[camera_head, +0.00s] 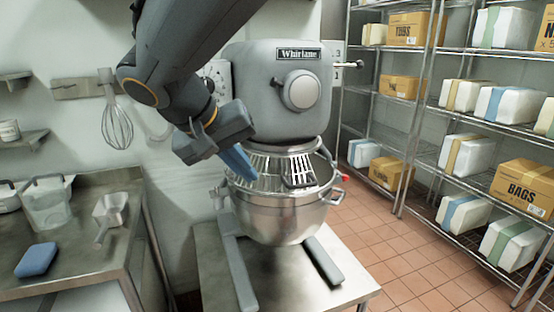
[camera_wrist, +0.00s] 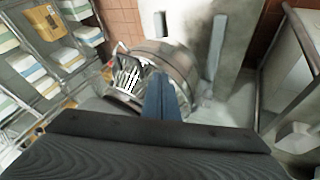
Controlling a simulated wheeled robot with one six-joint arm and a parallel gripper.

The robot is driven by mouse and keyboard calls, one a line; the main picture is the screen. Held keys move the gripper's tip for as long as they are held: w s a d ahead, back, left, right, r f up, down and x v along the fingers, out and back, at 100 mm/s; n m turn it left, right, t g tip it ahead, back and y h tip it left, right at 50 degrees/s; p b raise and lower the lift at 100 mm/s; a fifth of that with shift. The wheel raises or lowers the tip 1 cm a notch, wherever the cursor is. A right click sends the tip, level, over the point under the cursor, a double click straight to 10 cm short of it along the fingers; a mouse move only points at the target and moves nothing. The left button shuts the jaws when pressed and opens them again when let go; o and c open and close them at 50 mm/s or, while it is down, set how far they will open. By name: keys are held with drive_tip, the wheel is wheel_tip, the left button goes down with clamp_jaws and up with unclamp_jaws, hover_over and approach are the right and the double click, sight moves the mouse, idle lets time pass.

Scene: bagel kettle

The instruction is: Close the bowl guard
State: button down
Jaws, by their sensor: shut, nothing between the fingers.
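The grey Whirlane mixer (camera_head: 262,80) stands on a metal table with its steel bowl (camera_head: 285,215) under the head. The wire bowl guard (camera_head: 262,168) sits around the bowl's top, with white bars at the front left and front right. My gripper (camera_head: 245,172) is shut and empty, its blue fingers at the guard's left front side. I cannot tell whether they touch it. In the wrist view my gripper (camera_wrist: 160,90) points at the bowl (camera_wrist: 172,62), with the guard bars (camera_wrist: 128,76) just left of the fingers. My arm hides part of the mixer's left side.
A steel counter (camera_head: 90,235) at left holds a blue sponge (camera_head: 36,260), a scoop (camera_head: 110,212) and a clear container (camera_head: 47,205). A whisk (camera_head: 117,125) hangs on the wall. Wire shelves (camera_head: 480,128) with boxes stand at right. Tiled floor (camera_head: 400,240) is clear between.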

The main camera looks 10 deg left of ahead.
sight(274, 179)
drive_tip(key=w+d+f+p, duration=0.1)
drive_tip(key=w, duration=0.1)
drive_tip(key=w+d+f+p, duration=0.1)
drive_tip(key=w+f, duration=0.1)
drive_tip(key=w+f+p, duration=0.2)
drive_tip(key=shift+w+d+f, duration=0.25)
drive_tip(key=shift+w+d, duration=0.05)
drive_tip(key=shift+d, duration=0.1)
drive_tip(key=shift+w+d, duration=0.35)
drive_tip(key=shift+d, duration=0.25)
drive_tip(key=shift+d, duration=0.1)
